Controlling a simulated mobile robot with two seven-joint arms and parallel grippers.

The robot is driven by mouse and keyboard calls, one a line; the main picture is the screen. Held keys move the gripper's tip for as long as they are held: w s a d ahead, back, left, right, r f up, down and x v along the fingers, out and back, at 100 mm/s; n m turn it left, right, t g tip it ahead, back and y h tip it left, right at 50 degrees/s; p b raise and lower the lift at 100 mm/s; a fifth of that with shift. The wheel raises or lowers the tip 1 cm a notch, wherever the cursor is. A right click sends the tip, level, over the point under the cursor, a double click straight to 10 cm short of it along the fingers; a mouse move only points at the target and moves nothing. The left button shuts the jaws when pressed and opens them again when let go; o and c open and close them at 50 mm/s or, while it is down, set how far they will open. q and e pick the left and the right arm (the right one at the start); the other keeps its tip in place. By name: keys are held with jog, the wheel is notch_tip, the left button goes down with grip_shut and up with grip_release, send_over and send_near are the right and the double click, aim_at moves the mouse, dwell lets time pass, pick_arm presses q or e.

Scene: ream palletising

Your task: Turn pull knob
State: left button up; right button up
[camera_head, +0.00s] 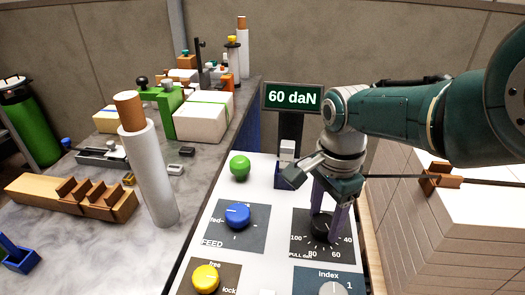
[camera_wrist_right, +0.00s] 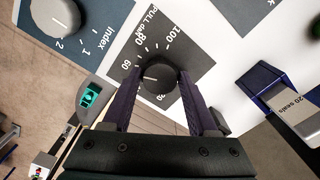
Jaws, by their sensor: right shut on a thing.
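The pull knob (camera_head: 322,226) is a black round knob on a dark plate with a dial marked 40, 60, 80 and 100. My right gripper (camera_head: 327,217) comes down over it, with one finger on each side, shut on the knob. In the right wrist view the knob (camera_wrist_right: 158,76) sits between the two purple fingers of my right gripper (camera_wrist_right: 157,88), its white pointer line near the 60 mark. A display (camera_head: 292,97) behind the panel reads "60 daN". My left gripper is not in view.
On the white panel are a blue feed knob (camera_head: 238,216), a yellow knob (camera_head: 206,278), a grey index knob (camera_head: 334,288) and a green button (camera_head: 240,166). A grey bench (camera_head: 95,240) with tools and a white roll (camera_head: 152,180) stands left. Stacked white reams (camera_head: 480,262) stand right.

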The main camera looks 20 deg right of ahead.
aim_at(324, 222)
jog(key=shift+m, duration=1.6)
jog(key=o, duration=1.4)
jog(key=shift+c, duration=0.2)
notch_tip(324, 222, up, 10)
jog(key=p, duration=0.8)
